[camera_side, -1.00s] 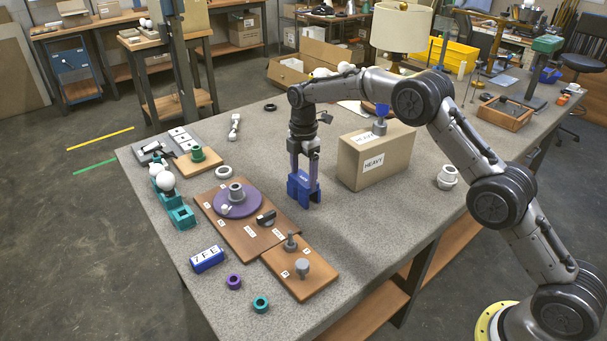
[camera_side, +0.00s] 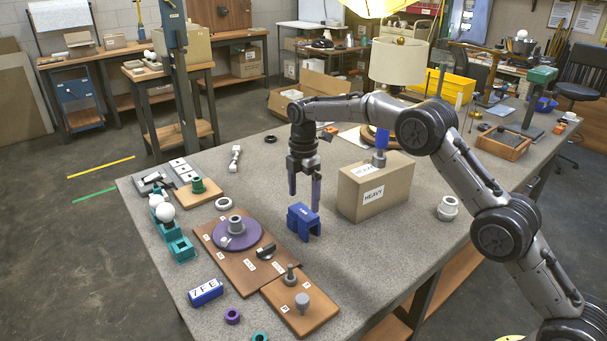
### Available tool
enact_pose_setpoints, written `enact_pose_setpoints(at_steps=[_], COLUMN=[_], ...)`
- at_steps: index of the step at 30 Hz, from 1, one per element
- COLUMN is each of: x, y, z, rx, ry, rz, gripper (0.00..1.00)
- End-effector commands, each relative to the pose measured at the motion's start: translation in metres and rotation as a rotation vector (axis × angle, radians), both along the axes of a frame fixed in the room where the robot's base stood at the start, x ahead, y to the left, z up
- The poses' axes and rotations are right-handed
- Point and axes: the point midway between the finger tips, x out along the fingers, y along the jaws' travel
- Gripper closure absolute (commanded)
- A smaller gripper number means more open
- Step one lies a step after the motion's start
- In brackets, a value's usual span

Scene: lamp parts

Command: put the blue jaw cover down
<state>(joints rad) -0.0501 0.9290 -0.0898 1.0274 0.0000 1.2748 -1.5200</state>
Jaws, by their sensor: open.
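The blue jaw cover (camera_side: 303,222) stands on the grey table top, just right of the wooden board with the purple disc. My gripper (camera_side: 304,203) is above and around the back of it, with two long purple fingers pointing down. The fingers are spread apart and nothing is between them. The fingertips look close to the top of the cover; from this view I cannot tell the exact gap.
A cardboard box marked HEAVY (camera_side: 376,186) stands to the right of my gripper. The wooden board with the purple disc (camera_side: 236,233) lies to the left. A blue labelled block (camera_side: 206,292) sits at the front left.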

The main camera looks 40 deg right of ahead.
Motion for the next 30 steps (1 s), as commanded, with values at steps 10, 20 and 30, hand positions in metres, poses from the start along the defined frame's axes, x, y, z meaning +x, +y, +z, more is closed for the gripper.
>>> enact_pose_setpoints(at_steps=[10, 20, 30], x=[0.001, 0.000, -0.040], y=[0.000, 0.000, -0.006], z=[0.065, 0.081, 0.138], rx=[0.000, 0.000, 0.010], ry=[-0.003, 0.000, -0.068], rz=[0.000, 0.000, -0.200], gripper=[0.00, 0.00, 0.00])
